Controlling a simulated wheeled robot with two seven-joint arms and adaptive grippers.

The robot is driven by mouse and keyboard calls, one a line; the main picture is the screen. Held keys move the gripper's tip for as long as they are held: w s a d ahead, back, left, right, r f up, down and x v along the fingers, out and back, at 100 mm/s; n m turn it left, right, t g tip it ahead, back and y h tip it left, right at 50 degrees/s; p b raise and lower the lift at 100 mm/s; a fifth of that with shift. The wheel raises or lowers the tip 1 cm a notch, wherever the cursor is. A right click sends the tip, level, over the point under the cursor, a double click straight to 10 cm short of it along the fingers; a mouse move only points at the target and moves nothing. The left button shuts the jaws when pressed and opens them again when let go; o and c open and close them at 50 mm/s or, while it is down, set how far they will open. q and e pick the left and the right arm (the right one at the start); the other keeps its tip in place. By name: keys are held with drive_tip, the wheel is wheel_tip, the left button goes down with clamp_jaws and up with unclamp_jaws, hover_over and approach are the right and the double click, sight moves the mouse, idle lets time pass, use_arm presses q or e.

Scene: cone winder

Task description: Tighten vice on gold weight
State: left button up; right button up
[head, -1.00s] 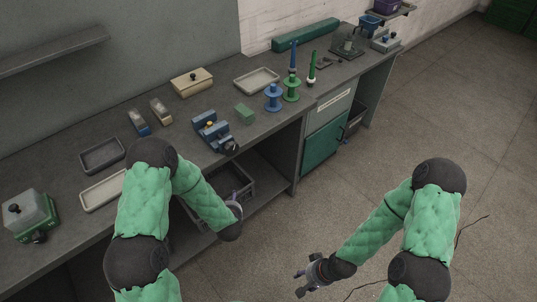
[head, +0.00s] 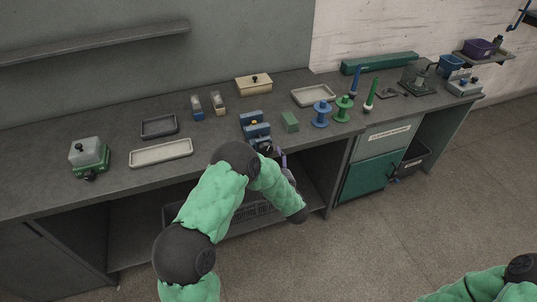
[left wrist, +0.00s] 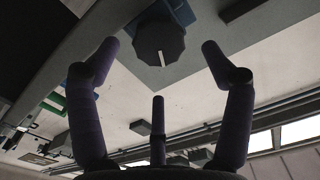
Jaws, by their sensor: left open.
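The blue vice (head: 256,127) stands near the front edge of the bench. The gold weight is too small to make out clearly in its jaws. The vice's dark faceted knob (left wrist: 160,41), with a white mark, faces my left gripper in the left wrist view. My left gripper (left wrist: 159,50) is open, its purple fingertips apart on either side of the knob and not touching it. In the head view my left gripper (head: 279,156) is at the bench's front edge just below the vice, partly hidden by my arm. My right gripper is out of view.
A green block (head: 290,122) stands right of the vice, then a blue spool (head: 321,114) and a green spool (head: 343,109). A lidded cream box (head: 254,86) is behind. A pale tray (head: 161,153) lies to the left. A dark crate (head: 250,212) sits under the bench.

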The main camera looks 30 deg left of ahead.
use_arm(q)
drive_tip(key=shift+b+x, duration=0.45)
drive_tip(key=shift+x, duration=2.05)
drive_tip(key=c, duration=1.2)
